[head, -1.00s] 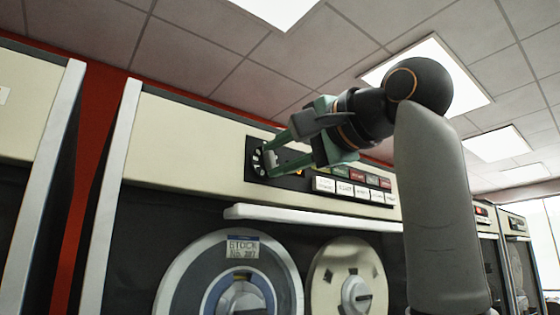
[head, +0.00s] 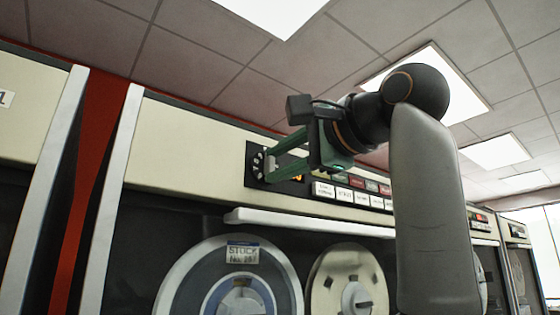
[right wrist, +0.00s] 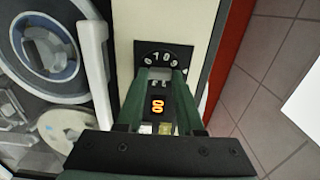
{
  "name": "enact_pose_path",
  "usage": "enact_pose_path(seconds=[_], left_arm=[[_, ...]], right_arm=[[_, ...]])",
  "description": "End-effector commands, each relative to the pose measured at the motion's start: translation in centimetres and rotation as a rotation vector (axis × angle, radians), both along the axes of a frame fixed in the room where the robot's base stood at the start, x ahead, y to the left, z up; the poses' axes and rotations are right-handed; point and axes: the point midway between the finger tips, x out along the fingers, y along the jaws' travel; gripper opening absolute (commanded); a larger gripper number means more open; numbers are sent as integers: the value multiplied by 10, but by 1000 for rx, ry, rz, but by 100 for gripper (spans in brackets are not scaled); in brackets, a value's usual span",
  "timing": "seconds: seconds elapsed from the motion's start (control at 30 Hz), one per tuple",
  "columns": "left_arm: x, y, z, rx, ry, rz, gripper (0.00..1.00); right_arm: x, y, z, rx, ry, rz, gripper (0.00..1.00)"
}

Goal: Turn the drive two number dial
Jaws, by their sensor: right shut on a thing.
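The number dial (head: 258,162) is a black round knob with white digits on the black panel of the tape drive (head: 190,160). It also shows in the right wrist view (right wrist: 160,58), with several digits along its edge. My right gripper (head: 268,165) reaches it from the right, and its green fingers are shut on the dial. In the right wrist view the fingers (right wrist: 160,80) lie on either side of it and hide part of it. A lit orange display (right wrist: 158,104) shows between the fingers. My left gripper is not in view.
A row of labelled buttons (head: 352,190) sits right of the dial. A white ledge (head: 300,222) runs below the panel, above two tape reels (head: 240,285). Another drive cabinet (head: 30,110) stands at the left, beyond a red strip.

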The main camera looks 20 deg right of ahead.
Motion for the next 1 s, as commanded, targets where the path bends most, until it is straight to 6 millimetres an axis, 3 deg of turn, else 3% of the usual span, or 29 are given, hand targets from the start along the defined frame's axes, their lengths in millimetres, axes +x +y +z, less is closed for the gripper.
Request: enact_pose_path(seconds=[0.03,0.07,0.3,0.67,1.0], left_arm=[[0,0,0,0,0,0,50],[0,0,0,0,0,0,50],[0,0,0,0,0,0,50],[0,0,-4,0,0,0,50],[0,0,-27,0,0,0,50]], right_arm=[[0,-1,-1,-1,2,-2,0],[0,-1,-1,-1,2,-2,40],[0,0,0,-1,1,-1,66],[-8,-3,-1,0,-2,0,66],[-72,-27,-2,1,-5,-1,66]])
